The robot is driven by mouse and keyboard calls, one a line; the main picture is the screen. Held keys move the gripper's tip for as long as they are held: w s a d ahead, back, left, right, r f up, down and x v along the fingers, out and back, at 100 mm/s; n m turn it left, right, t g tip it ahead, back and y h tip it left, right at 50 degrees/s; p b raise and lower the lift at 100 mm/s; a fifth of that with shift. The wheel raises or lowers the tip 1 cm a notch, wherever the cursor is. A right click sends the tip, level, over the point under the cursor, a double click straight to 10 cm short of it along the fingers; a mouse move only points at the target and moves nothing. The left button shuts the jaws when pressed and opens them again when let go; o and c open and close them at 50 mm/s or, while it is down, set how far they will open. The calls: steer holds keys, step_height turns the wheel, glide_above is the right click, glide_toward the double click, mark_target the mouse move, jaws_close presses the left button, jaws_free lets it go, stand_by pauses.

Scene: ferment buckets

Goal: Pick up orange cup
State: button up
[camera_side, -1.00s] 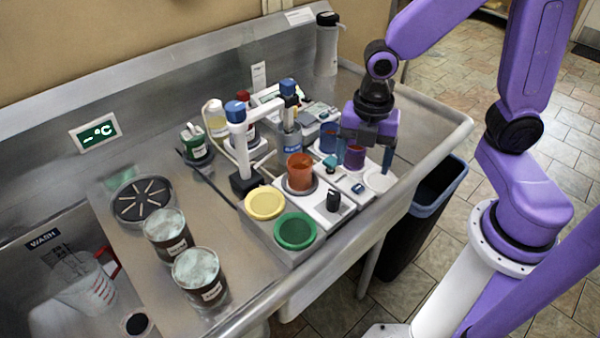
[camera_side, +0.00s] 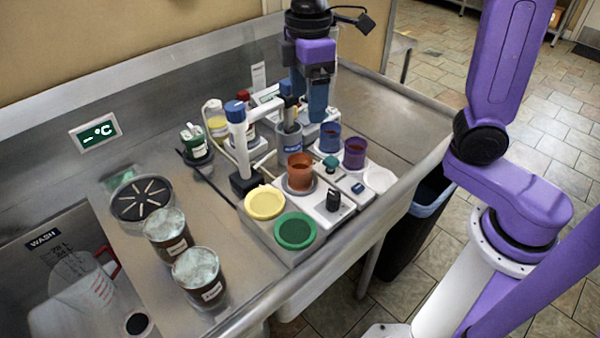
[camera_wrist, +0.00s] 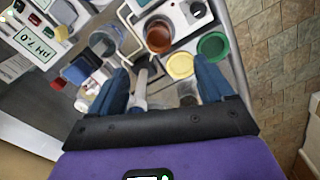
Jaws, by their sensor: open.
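The orange cup (camera_side: 299,172) stands upright on a round grey pad of the white station in the side view. It also shows in the wrist view (camera_wrist: 159,35), near the top, beyond the fingers. My gripper (camera_side: 309,104) is above the back of the station, behind and higher than the cup and apart from it. In the wrist view its two blue fingers (camera_wrist: 166,80) are spread with nothing held between them; a white post shows in the gap.
A blue cup (camera_side: 330,138) and a purple cup (camera_side: 355,153) stand to the cup's right. Yellow (camera_side: 265,203) and green (camera_side: 295,231) lids lie in front. A blue-capped white post (camera_side: 238,140) rises to its left. Two dark jars (camera_side: 200,277) stand front left.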

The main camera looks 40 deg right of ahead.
glide_above(300, 165)
steer(key=s, duration=0.3)
steer(key=f, duration=1.1)
steer(key=shift+w+a+f, duration=0.25)
steer(key=shift+a+f, duration=0.1)
steer(key=shift+f, duration=0.05)
steer(key=shift+w+a+f, duration=0.15)
steer(key=shift+f, duration=0.75)
steer(key=shift+w+a+f, duration=0.1)
steer(key=shift+w+f, duration=0.05)
steer(key=shift+f, duration=0.7)
steer(key=shift+w+a+f, duration=0.15)
steer(key=shift+f, duration=0.75)
steer(key=c, duration=1.2)
steer(key=shift+r, duration=0.15)
